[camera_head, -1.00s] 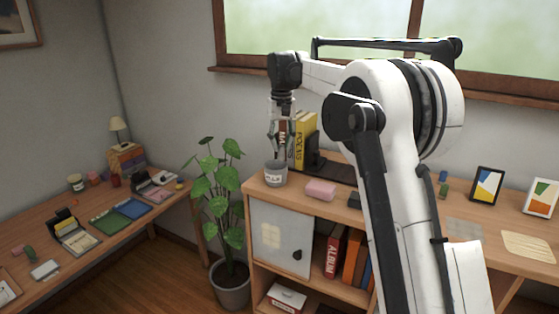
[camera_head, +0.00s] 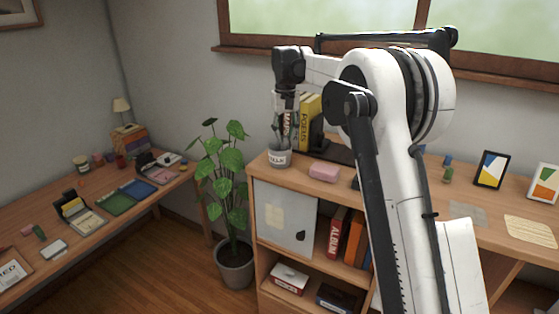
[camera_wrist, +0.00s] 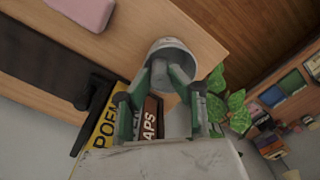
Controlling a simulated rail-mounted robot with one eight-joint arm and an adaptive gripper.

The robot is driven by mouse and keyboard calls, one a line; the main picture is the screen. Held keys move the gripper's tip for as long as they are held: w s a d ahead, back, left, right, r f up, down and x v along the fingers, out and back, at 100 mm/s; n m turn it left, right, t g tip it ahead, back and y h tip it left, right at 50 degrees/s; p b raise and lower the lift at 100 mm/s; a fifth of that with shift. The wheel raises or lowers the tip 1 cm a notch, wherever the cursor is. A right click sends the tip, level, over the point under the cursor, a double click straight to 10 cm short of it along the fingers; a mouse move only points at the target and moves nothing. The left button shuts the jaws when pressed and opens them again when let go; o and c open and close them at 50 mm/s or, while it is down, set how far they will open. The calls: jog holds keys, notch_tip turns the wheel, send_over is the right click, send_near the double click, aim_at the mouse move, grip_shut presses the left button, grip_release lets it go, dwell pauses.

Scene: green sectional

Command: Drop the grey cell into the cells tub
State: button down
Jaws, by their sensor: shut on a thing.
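A small grey tub (camera_head: 279,159) with a white label stands upright at the left end of the wooden shelf top. Its open mouth also shows in the wrist view (camera_wrist: 160,45). My gripper (camera_head: 280,139) points down at the tub, its lower end at the mouth. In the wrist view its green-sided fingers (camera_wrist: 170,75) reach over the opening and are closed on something. The grey cell is not clearly visible; the fingers and tub hide what is held. The label text is too small to read.
Upright books, including yellow ones (camera_head: 309,120), stand close behind the tub. A pink block (camera_head: 324,172) lies to its right. A leafy plant (camera_head: 228,180) stands left of the shelf. A cluttered desk (camera_head: 40,225) is at far left.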

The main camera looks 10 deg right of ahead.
jog(key=shift+f, duration=0.35)
jog(key=c, duration=1.5)
grip_release()
jog(key=shift+o, duration=0.2)
jog(key=shift+r, duration=0.1)
notch_tip(320, 180, up, 12)
jog(key=shift+s, duration=0.15)
